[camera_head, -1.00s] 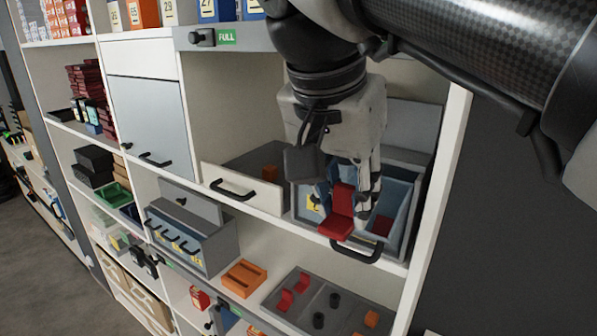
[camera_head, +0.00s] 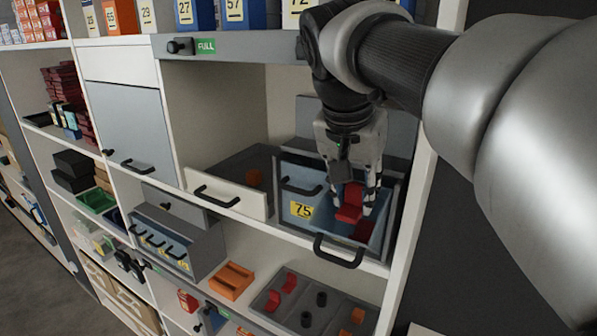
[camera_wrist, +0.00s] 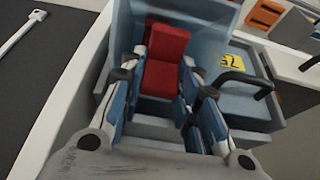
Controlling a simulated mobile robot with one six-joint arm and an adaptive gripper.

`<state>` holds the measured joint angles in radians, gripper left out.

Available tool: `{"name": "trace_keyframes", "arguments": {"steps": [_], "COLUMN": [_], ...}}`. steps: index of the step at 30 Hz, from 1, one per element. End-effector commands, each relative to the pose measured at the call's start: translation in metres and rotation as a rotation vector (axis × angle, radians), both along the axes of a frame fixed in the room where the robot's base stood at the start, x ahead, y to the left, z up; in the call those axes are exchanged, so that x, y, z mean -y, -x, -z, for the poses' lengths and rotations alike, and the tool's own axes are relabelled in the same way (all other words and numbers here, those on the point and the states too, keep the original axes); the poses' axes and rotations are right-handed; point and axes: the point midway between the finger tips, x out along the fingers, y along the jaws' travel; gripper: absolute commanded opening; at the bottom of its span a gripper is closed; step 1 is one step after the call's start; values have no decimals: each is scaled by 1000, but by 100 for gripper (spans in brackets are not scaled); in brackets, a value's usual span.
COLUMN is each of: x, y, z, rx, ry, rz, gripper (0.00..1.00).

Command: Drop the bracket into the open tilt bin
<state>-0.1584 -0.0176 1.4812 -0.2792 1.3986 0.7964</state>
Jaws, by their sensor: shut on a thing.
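The red bracket (camera_head: 348,207) is an L-shaped piece between the fingers of my gripper (camera_head: 352,190). In the wrist view the bracket (camera_wrist: 165,65) sits between the two blue-padded fingers. My gripper is shut on it and points down over the open tilt bin (camera_head: 322,223), which has blue inner walls and a black front handle. The bracket is over or just inside the bin mouth; its exact height above the floor is unclear. Another red piece (camera_head: 364,231) shows inside the bin. The fingers and bracket hide part of the interior.
A bin front with a yellow 75 label (camera_head: 301,210) is beside the open bin on the left. A white-fronted open drawer (camera_head: 228,198) is further left. The shelf upright (camera_head: 408,235) stands close on the right. A grey tray (camera_head: 315,308) with several parts is below.

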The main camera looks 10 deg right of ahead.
Motion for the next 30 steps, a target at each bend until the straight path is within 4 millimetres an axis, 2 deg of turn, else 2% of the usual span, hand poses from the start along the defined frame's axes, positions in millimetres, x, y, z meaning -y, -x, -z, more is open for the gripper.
{"name": "trace_keyframes", "arguments": {"steps": [19,20,28,30], "x": [0,0,0,0], "y": [0,0,0,0], "z": [12,12,12,12], "rx": [0,0,0,0], "ry": [0,0,0,0], "rz": [0,0,0,0], "gripper": [14,31,49,49]}}
